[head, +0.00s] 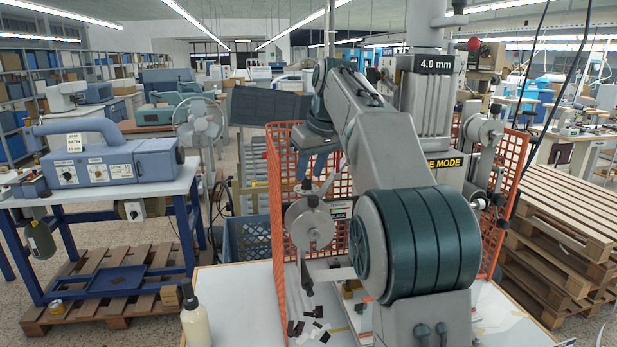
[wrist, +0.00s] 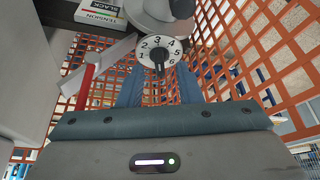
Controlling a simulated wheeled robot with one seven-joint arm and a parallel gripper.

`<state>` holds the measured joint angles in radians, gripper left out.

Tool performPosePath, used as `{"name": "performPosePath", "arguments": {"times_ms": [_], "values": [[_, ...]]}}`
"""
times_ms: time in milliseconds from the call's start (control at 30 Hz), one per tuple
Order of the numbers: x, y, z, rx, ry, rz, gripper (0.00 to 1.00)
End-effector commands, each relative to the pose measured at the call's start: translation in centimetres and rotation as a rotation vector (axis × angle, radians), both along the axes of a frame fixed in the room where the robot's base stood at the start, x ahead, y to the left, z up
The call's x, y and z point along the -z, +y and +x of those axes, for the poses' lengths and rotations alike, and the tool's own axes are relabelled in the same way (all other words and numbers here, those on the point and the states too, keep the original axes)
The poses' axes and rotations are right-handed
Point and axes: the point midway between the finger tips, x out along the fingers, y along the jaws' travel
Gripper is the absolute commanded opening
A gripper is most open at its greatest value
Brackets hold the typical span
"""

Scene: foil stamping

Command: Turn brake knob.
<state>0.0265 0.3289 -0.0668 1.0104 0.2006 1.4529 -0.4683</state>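A round white dial (wrist: 159,48) with black numerals shows at the top middle of the wrist view. A dark pointer-like piece shows at its lower middle. I take this dial to be the brake knob; I cannot make it out for sure in the head view. In the head view my gripper (head: 313,176) hangs fingers down above the grey reel disc (head: 311,224).
Orange mesh guards (head: 281,190) stand close around my gripper. A red rod (wrist: 86,87) stands at left in the wrist view. A cream bottle (head: 194,318) stands at the white table's front left.

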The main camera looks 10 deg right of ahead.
Motion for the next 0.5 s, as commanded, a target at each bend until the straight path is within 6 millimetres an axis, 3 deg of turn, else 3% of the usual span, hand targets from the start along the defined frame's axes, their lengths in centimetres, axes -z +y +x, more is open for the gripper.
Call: {"name": "performPosePath", "arguments": {"times_ms": [200, 467, 500], "values": [[1.5, 0.2, 0.6, 0.000, 0.000, 0.000, 0.32], [1.6, 0.2, 0.6, 0.000, 0.000, -0.001, 0.32], [1.6, 0.2, 0.6, 0.000, 0.000, -0.001, 0.26]]}}
